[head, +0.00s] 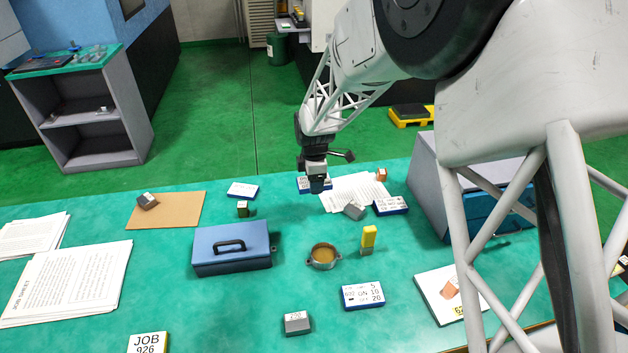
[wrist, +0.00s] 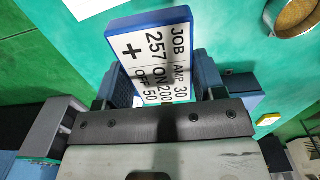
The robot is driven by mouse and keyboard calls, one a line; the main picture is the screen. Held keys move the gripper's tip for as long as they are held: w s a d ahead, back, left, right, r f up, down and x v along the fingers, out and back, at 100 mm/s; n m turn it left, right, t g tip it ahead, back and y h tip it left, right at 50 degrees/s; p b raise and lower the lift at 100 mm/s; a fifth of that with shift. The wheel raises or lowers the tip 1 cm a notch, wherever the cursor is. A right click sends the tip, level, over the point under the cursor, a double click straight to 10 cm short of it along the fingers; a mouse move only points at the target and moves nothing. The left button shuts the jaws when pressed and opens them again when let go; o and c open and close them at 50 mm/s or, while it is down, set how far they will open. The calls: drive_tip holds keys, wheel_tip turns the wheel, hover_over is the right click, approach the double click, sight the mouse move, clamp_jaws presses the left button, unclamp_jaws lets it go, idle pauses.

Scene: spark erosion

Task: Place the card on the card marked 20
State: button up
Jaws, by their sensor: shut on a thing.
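My gripper (head: 316,186) is over the far part of the green table, shut on a blue-edged white card (head: 303,184). In the wrist view the held card (wrist: 150,55) reads JOB 257, AMP 30, ON 200, OFF 50, with a plus sign. My gripper (wrist: 158,95) covers its lower edge there. I cannot tell whether it touches the table. A similar card (head: 362,295) at the front right shows 5, 10 and 20, with 20 lowest. Another card (head: 391,205) lies right of my gripper, its print too small to read. A blank-looking card (head: 243,190) lies left.
A blue toolbox (head: 232,247), a round brass-coloured dish (head: 324,256) and a yellow-topped block (head: 368,238) stand mid-table. A grey block (head: 297,323) seems marked 20. Papers (head: 350,192) lie beside my gripper. A grey cabinet (head: 428,180) stands right. Clear table surrounds the front card.

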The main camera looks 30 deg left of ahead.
drive_tip(key=shift+r, duration=0.15)
wheel_tip(320, 180, up, 5)
drive_tip(key=shift+r, duration=0.1)
drive_tip(key=s+d+r+n, duration=0.1)
drive_tip(key=s+d, duration=0.7)
drive_tip(key=d, duration=0.3)
drive_tip(key=s+d+r+n, duration=0.2)
drive_tip(key=s+d, duration=0.7)
drive_tip(key=d, duration=0.2)
drive_tip(key=s+d+f+n, duration=0.1)
drive_tip(key=s+d+f, duration=0.3)
drive_tip(key=s+d, duration=1.1)
drive_tip(key=shift+w+d+f, duration=0.1)
drive_tip(key=shift+w+f, duration=0.15)
drive_tip(key=shift+f, duration=0.95)
drive_tip(key=shift+w+d+f, duration=0.1)
drive_tip(key=shift+w+f, duration=0.2)
drive_tip(key=shift+f, duration=0.95)
drive_tip(key=shift+w+f, duration=0.25)
drive_tip(key=shift+f, duration=0.95)
drive_tip(key=shift+w+a, duration=0.1)
hover_over(363, 294)
drive_tip(key=shift+f, duration=0.75)
